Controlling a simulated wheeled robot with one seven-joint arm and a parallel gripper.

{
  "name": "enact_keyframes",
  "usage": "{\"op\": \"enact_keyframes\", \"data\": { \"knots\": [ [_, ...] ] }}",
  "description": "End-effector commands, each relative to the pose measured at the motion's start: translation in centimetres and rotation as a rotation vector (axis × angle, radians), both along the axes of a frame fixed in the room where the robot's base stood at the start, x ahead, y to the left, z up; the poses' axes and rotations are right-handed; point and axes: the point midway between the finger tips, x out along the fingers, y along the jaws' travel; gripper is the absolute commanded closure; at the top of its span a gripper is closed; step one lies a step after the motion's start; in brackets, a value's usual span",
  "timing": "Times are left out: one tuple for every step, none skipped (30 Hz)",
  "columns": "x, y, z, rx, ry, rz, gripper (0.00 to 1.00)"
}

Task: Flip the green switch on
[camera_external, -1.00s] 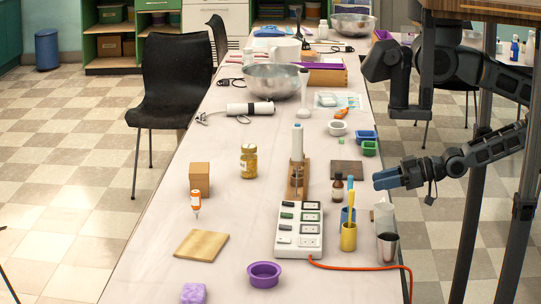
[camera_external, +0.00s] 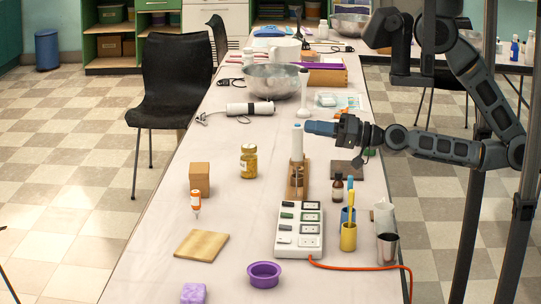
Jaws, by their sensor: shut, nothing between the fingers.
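A white power strip (camera_external: 299,230) lies on the table near its front right, with an orange cable leaving its lower end. Several switches sit along its left side. A green switch (camera_external: 287,204) shows near the top of that row; whether it is on or off is too small to tell. My gripper (camera_external: 308,127) is shut and empty, with blue fingertips pointing left.
A dark bottle (camera_external: 338,187), a yellow cup (camera_external: 348,237) and a metal cup (camera_external: 387,248) stand to the right. A purple bowl (camera_external: 264,274) is in front. Table space left of the strip is partly clear.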

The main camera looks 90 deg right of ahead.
Motion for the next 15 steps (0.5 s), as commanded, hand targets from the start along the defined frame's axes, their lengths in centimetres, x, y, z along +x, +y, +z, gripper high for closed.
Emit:
{"op": "enact_keyframes", "data": {
  "knots": [
    [1.4, 0.4, 0.8, 0.017, -0.01, 0.011, 1.0],
    [2.2, 0.7, 0.9, 0.023, -0.01, 0.021, 1.0],
    [3.3, 1.2, 0.9, 0.029, -0.006, 0.035, 1.0],
    [4.1, 1.6, 0.9, 0.03, -0.002, 0.046, 1.0],
    [4.9, 2.0, 0.8, 0.028, 0.005, 0.058, 1.0],
    [6.0, 2.5, 0.6, 0.022, 0.015, 0.074, 1.0],
    [6.8, 2.9, 0.4, 0.013, 0.025, 0.087, 1.0],
    [7.7, 3.4, 0.2, 0.003, 0.035, 0.1, 1.0],
    [8.8, 3.9, -0.1, -0.014, 0.05, 0.117, 1.0],
    [9.7, 4.4, -0.3, -0.026, 0.061, 0.131, 1.0],
    [10.5, 4.7, -0.6, -0.043, 0.072, 0.144, 1.0],
    [11.6, 5.2, -0.9, -0.065, 0.088, 0.164, 1.0],
    [12.5, 5.6, -1.0, -0.082, 0.098, 0.177, 1.0],
    [13.3, 5.9, -1.2, -0.101, 0.107, 0.192, 1.0],
    [14.4, 6.3, -1.3, -0.126, 0.119, 0.211, 1.0]
  ]
}}
